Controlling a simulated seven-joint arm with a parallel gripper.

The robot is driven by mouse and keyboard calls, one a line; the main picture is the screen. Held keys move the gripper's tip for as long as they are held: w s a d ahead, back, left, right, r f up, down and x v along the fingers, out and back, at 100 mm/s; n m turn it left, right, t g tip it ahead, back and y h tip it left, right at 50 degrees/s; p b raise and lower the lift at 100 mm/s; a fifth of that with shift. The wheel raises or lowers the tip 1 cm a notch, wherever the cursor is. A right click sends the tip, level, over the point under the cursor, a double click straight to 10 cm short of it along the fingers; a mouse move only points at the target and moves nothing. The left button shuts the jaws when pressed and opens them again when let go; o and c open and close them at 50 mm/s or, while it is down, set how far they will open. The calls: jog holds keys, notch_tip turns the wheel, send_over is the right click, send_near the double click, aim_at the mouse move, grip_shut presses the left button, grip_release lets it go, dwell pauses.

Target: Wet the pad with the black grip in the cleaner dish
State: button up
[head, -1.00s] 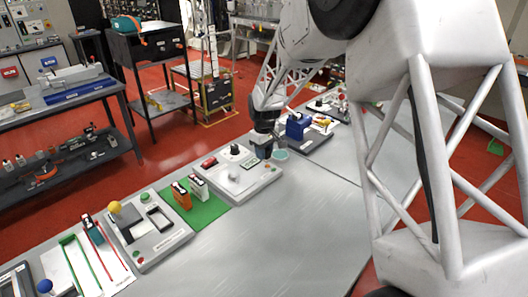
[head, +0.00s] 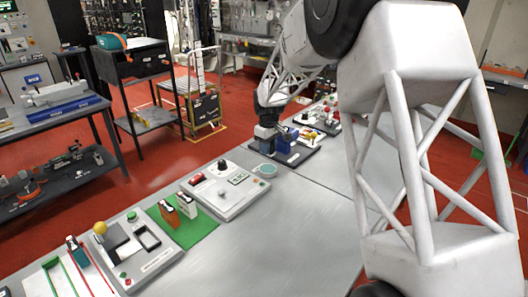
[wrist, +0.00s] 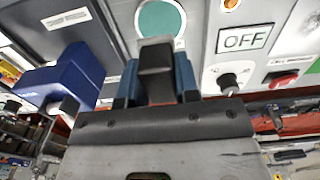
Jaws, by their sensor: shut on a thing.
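My gripper (wrist: 157,82) is shut on the black grip (wrist: 155,62), which sits between its blue fingers in the wrist view. The cleaner dish (wrist: 161,20) is a round teal dish with a pale rim, just past the grip at the top of the wrist view. In the head view the dish (head: 265,171) sits at the corner of a grey panel. My gripper (head: 266,138) shows just above and behind the dish in that picture, apart from it. Whether the pad is wet cannot be told.
A blue block (head: 286,139) stands close right of my gripper; it also shows in the wrist view (wrist: 66,76). The grey panel (head: 245,195) carries a black knob, a red switch and an OFF label. The grey bench (head: 290,220) is clear in front.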

aim_at(268, 169)
jog(key=shift+f, duration=0.15)
jog(key=shift+f, duration=2.8)
jog(key=shift+f, duration=0.7)
dwell(1.2)
jog(key=shift+r, duration=0.1)
jog(key=shift+r, duration=3.5)
jog(key=w+d+r+m, duration=0.2)
jog(key=d+r+m, duration=0.6)
jog(key=d+m, duration=0.1)
jog(key=shift+w+d+r, duration=0.3)
jog(key=shift+w, duration=0.1)
